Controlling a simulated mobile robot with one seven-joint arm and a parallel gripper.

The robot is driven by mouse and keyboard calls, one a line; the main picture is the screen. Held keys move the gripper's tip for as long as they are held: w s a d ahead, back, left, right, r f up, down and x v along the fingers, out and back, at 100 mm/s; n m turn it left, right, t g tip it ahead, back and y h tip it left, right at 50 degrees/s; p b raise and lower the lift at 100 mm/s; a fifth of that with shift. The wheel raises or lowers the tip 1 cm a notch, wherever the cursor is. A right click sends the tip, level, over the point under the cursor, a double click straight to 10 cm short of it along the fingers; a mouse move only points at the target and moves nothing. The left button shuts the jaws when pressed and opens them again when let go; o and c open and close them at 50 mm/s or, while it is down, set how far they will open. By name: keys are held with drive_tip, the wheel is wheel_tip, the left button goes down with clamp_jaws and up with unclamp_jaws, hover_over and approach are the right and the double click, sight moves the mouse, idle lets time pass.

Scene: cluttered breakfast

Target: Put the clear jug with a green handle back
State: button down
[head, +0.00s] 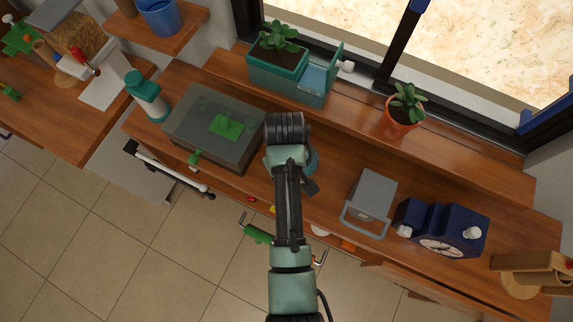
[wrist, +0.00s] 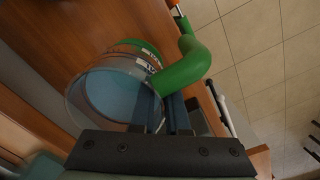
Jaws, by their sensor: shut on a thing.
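The clear jug (wrist: 108,92) with a green handle (wrist: 185,62) is close in front of my gripper in the wrist view. It appears tilted in that view, with a green band and small labels near its far end. My gripper (wrist: 172,115) is shut on the jug near its handle; the exact contact is partly hidden by the dark gripper body. In the head view my gripper (head: 311,186) is over the front part of the wooden counter, and my arm hides most or all of the jug.
A grey container with a handle (head: 372,196) and a dark blue appliance with a dial (head: 440,229) stand right. A potted plant (head: 401,112) is on the raised shelf behind. Small coloured items lie low near the front.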

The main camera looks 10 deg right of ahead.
drive_tip(key=shift+f, duration=1.75)
drive_tip(key=shift+f, duration=0.2)
drive_tip(key=c, duration=0.9)
unclamp_jaws()
drive_tip(key=shift+r, duration=0.1)
